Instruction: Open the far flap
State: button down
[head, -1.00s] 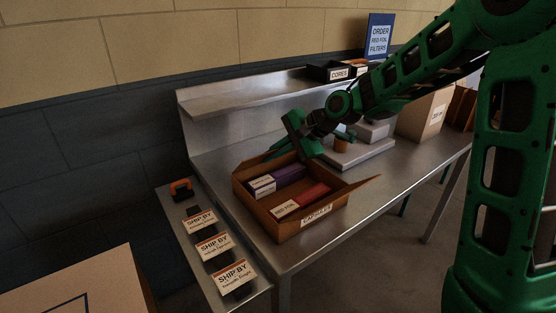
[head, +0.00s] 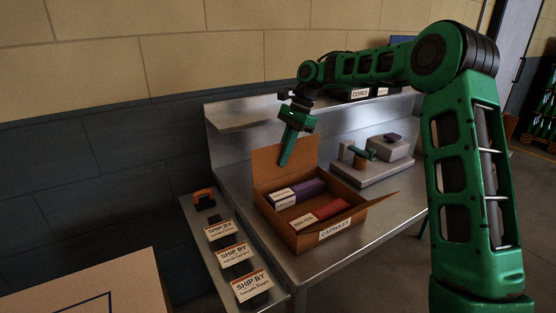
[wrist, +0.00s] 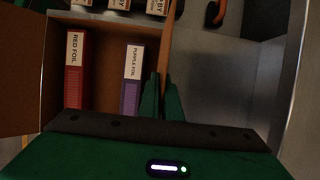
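The open cardboard box labelled CAPSULES (head: 335,229) stands on the metal bench. Its far flap (head: 303,152) stands up from the back wall. In the wrist view the flap (wrist: 166,45) shows nearly edge-on. My gripper (head: 284,161) points down at the flap, one finger showing in front of it. In the wrist view my gripper's fingers (wrist: 162,98) lie close together around the line of the flap's edge. I cannot tell whether they press on it. A purple foil carton (head: 306,189) and a red foil carton (head: 329,209) lie inside the box.
The box's right flap (head: 372,206) sticks outward. A grey press-like fixture (head: 368,170) stands on the bench to the right. SHIP BY cards (head: 235,254) stand on the narrow side shelf at left. A raised back shelf (head: 245,115) runs behind the box.

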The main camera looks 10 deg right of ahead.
jog(key=shift+w+a, duration=0.3)
jog(key=shift+w, duration=0.45)
jog(key=shift+w+a+f, duration=0.15)
jog(key=shift+w, duration=0.3)
jog(key=shift+f, duration=0.15)
jog(key=c, duration=2)
grip_release()
jog(key=shift+w+f, duration=0.15)
jog(key=v, duration=1.1)
